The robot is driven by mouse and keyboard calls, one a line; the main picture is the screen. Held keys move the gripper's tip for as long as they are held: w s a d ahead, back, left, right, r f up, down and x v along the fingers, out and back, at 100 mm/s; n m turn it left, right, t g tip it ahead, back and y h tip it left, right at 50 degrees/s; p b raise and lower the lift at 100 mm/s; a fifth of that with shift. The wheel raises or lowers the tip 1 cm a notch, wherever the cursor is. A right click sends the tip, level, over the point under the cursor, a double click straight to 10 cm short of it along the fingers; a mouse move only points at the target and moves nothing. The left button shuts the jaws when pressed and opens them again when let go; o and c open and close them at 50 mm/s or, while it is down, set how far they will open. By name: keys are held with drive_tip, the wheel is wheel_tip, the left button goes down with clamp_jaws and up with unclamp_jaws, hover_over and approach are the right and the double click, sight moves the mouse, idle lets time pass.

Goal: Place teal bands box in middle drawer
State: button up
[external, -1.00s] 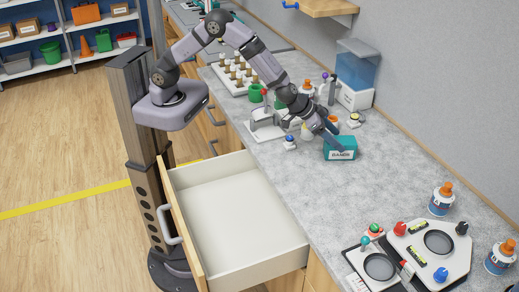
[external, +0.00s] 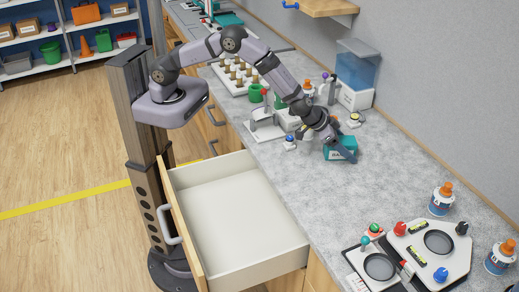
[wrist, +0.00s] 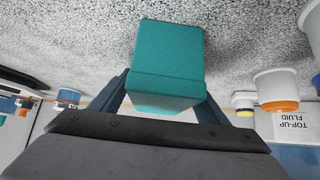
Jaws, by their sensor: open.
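In the wrist view the teal box (wrist: 168,62) fills the upper middle, between my two fingers. My gripper (external: 345,157) is open at the box, with a finger on either side; I cannot tell whether they touch it. The drawer (external: 228,205) is pulled out, with an empty pale interior, left of and below the counter top.
A control panel with knobs (external: 420,250) and glue-like bottles (external: 441,198) stand at the counter's near right. A small blue-topped bottle (external: 289,142), a white device (external: 266,127) and a blue-lidded container (external: 355,75) stand around my gripper. The counter between box and panel is clear.

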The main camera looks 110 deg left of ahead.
drive_tip(key=shift+f, duration=0.1)
drive_tip(key=c, duration=1.3)
wheel_tip(320, 180, up, 10)
drive_tip(key=p, duration=0.6)
